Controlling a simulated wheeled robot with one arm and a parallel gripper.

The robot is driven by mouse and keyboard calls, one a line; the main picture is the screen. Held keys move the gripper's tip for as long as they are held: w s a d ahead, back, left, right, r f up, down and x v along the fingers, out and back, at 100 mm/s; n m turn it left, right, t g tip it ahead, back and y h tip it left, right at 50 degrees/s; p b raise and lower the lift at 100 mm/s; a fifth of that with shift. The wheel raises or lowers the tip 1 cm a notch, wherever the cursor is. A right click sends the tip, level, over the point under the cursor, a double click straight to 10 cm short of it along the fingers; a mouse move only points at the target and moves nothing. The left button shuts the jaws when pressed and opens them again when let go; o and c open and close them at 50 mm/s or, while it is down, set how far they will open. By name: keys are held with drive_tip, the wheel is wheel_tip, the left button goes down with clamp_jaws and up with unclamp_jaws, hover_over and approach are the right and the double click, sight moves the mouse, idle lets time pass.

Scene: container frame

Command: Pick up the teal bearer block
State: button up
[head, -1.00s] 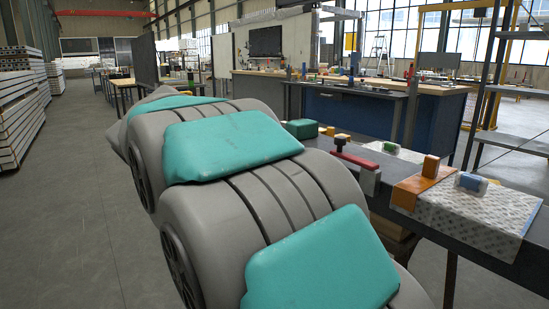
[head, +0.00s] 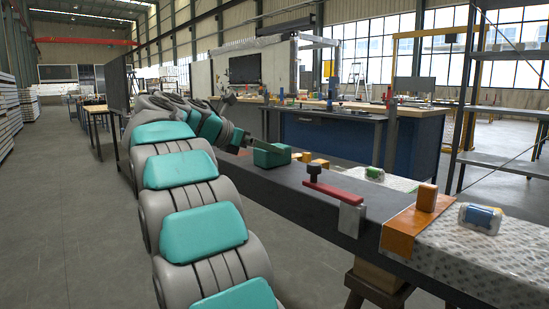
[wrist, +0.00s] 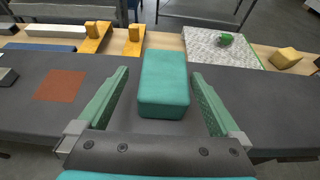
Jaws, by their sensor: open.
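The teal bearer block (head: 271,155) sits on the dark bench top beyond the red-handled clamp in the head view. In the wrist view the teal bearer block (wrist: 164,84) lies in the middle, between my fingers. My gripper (wrist: 160,73) is open, with one green finger on each side of the block and a visible gap on both sides. I cannot tell the fingers' exact height against the block.
A red-handled clamp (head: 335,192) stands at the bench edge. Orange blocks (wrist: 134,40) lie beyond the teal block. A rust-coloured square (wrist: 60,85) is at left on the bench. A patterned sheet (head: 480,256) with an orange mat (head: 405,232) covers the near right end.

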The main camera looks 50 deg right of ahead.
drive_tip(key=x, duration=0.5)
drive_tip(key=shift+s+d+r+b, duration=0.15)
drive_tip(key=shift+s+d+b, duration=0.15)
drive_tip(key=shift+d+b, duration=0.1)
drive_tip(key=shift+a, duration=0.1)
drive_tip(key=shift+c, duration=0.2)
drive_tip(key=c, duration=1.2)
